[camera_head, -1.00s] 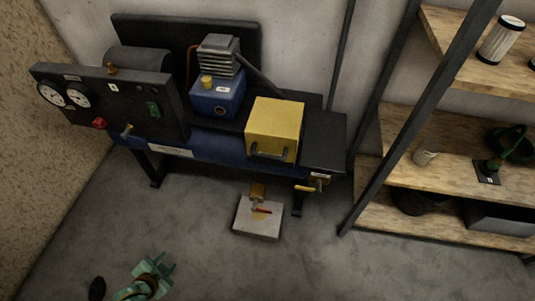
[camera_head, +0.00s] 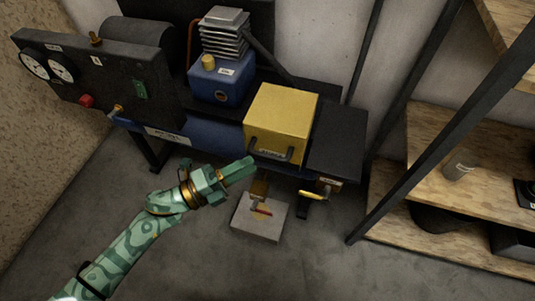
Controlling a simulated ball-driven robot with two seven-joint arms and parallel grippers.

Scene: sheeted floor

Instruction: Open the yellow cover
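The yellow cover (camera_head: 283,110) is a boxy hood on the right part of the dark machine bench. It sits down flat and looks closed. A dark bar handle (camera_head: 269,156) runs along the lower edge of its front face. My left gripper (camera_head: 248,166), green-patterned, is in front of the bench, just left of and a little below the handle in the picture. Its fingers point right, and nothing shows held in them. I cannot tell how far apart the fingers are. My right gripper is out of view.
A blue compressor unit (camera_head: 220,82) stands left of the cover, behind a dark gauge panel (camera_head: 100,85). A valve with a yellow handle (camera_head: 312,195) juts from the bench front. A pale block (camera_head: 260,217) lies on the floor below. Shelving (camera_head: 430,170) stands at right.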

